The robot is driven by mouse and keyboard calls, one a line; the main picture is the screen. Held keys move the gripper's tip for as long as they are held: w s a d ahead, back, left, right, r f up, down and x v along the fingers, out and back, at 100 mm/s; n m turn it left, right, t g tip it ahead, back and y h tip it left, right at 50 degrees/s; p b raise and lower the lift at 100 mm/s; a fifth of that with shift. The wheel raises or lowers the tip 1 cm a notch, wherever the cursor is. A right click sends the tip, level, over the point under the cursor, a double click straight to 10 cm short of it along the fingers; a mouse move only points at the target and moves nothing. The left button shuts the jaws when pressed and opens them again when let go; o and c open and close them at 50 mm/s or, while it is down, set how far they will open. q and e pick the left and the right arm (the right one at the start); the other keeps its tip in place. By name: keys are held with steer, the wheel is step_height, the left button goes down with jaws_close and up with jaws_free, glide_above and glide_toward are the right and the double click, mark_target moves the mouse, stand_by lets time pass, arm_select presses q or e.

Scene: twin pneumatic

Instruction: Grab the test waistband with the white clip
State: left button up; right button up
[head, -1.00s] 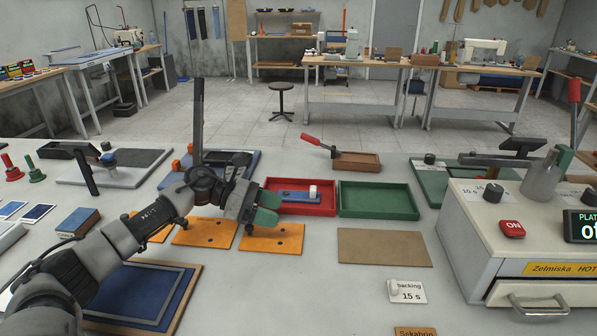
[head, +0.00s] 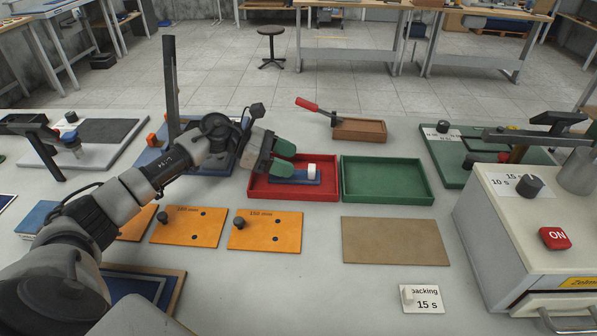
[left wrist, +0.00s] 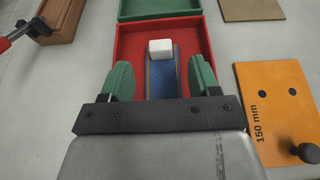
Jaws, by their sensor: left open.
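The test waistband (head: 284,177) is a dark blue strip lying in a red tray (head: 262,190). The white clip (head: 311,171) is a small white block on the strip's right end. In the left wrist view the white clip (left wrist: 160,49) sits at the far end of the blue waistband (left wrist: 163,80). My left gripper (head: 285,164) has green fingers and is open over the left part of the red tray. In the left wrist view its fingers (left wrist: 163,82) stand on either side of the strip, apart from it, short of the clip. My right gripper is not in view.
An empty green tray (head: 388,197) stands right of the red one. Orange plates (head: 265,231) and a brown board (head: 395,242) lie in front. A wooden box (head: 359,129) with a red-handled lever is behind. A machine (head: 515,215) stands at right.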

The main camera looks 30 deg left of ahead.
mark_target(313, 167)
arm_select(q)
steer(key=x, duration=0.2)
steer(key=p+x, duration=0.1)
steer(key=shift+w+d+p, duration=0.2)
steer(key=shift+d+p, duration=0.1)
steer(key=shift+d, duration=0.1)
steer(key=shift+w+d+f, duration=0.25)
steer(key=shift+d, duration=0.15)
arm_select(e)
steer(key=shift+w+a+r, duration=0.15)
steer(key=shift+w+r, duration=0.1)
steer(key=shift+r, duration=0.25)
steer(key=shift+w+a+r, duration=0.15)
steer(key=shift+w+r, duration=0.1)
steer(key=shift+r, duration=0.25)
arm_select(q)
steer(key=shift+c, duration=0.8)
steer(key=c, duration=0.8)
steer(key=shift+c, duration=0.2)
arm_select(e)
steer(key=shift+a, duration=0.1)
arm_select(q)
steer(key=shift+r, duration=0.1)
